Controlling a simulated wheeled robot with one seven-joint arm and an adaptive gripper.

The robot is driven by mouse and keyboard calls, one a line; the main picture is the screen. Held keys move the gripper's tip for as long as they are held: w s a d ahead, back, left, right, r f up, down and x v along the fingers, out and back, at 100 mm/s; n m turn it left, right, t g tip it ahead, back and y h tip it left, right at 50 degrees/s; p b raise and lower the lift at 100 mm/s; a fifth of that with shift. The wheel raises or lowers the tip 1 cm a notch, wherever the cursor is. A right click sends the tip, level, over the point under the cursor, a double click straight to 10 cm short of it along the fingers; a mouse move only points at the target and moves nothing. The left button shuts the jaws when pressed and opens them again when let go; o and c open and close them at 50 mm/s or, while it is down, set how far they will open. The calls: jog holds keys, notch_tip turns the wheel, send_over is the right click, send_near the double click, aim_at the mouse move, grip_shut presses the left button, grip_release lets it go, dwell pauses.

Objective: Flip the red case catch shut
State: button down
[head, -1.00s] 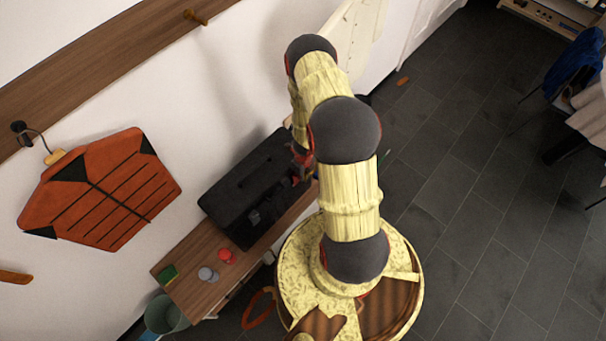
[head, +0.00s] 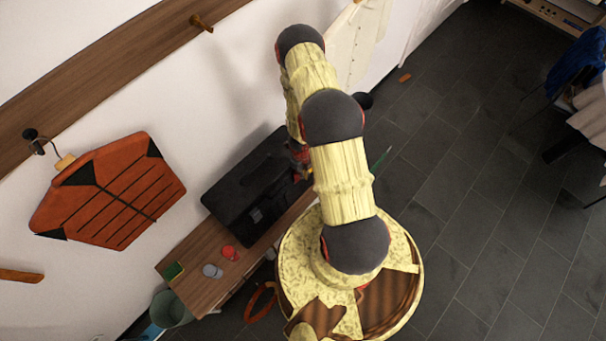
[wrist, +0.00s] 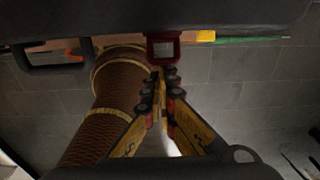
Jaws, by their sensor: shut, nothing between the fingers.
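The black case (head: 248,187) sits on the wooden bench against the wall in the head view. Its dark underside or front (wrist: 230,14) fills the top of the wrist view. The red catch (wrist: 163,37), a small squarish loop, hangs from the case edge at top centre. My gripper (wrist: 162,76) is shut and empty, its fingertips just below the catch in the picture; I cannot tell whether they touch it. In the head view my arm mostly hides the gripper and the catch.
A black loop (wrist: 24,62) juts from the case at left. A yellow piece (wrist: 205,36) and a green rod (wrist: 245,40) lie right of the catch. The bench (head: 205,290) also holds a red item (head: 230,253), a grey item (head: 212,271) and a green block (head: 173,271). Open tiled floor lies right.

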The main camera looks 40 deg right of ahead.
jog(key=shift+w+d+r, duration=0.2)
jog(key=shift+w+r, duration=0.05)
jog(key=shift+w, duration=0.15)
notch_tip(320, 180, up, 8)
jog(key=p, duration=0.1)
jog(key=shift+a+r, duration=0.15)
jog(key=shift+r, duration=0.1)
dwell(0.7)
jog(key=shift+s, duration=0.1)
